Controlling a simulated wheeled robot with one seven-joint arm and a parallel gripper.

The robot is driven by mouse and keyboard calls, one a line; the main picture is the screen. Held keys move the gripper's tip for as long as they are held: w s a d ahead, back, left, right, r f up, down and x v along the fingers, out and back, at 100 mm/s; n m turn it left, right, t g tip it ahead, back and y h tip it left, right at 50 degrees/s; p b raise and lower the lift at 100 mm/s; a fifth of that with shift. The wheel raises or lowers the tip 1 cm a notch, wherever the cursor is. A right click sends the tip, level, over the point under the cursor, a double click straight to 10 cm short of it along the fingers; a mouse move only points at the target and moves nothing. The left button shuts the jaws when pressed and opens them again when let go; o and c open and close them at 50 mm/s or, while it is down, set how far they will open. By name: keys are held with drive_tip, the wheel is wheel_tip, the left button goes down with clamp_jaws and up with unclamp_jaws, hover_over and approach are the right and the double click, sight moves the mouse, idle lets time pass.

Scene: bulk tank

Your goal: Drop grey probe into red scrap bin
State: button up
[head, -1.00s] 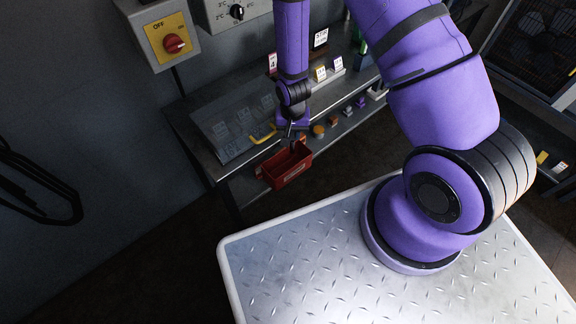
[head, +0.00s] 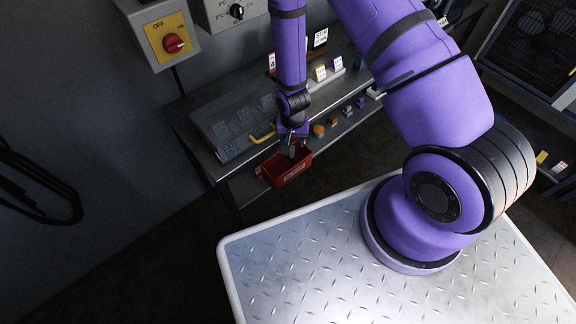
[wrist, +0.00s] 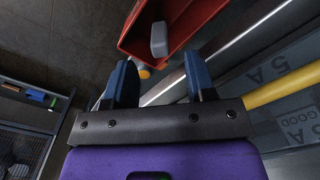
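The red scrap bin (head: 288,172) stands at the front of the lower shelf, below my gripper (head: 292,145). In the wrist view the bin (wrist: 199,20) is at the top, beyond the fingertips. My gripper (wrist: 160,78) has its two blue-grey fingers wide apart, with nothing pinched between them. The grey probe (wrist: 158,40), a small rounded block, shows just beyond the fingertips against the bin's inside. I cannot tell whether it lies on the bin floor or is still in the air.
A yellow handle (head: 262,134) sits on a clear panel beside the bin. Several small parts, one an orange cap (head: 318,130), line the shelf to its right. The workbench (head: 195,125) stands against the wall, with a red switch (head: 173,43) above.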

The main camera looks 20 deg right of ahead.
wheel_tip(320, 180, up, 11)
idle(0.8)
idle(0.4)
drive_tip(key=s+d+r+n+t, duration=0.1)
drive_tip(key=d+r, duration=0.1)
drive_tip(key=r, duration=1.1)
drive_tip(key=s+d+r+n+t, duration=0.1)
drive_tip(key=r+t, duration=0.1)
drive_tip(key=r, duration=1.2)
drive_tip(key=s+d+r+n+t, duration=0.2)
drive_tip(key=s+d+r, duration=0.2)
drive_tip(key=s+r, duration=1.3)
drive_tip(key=shift+s+r+n, duration=0.2)
drive_tip(key=shift+s+n, duration=0.2)
drive_tip(key=shift+s, duration=0.55)
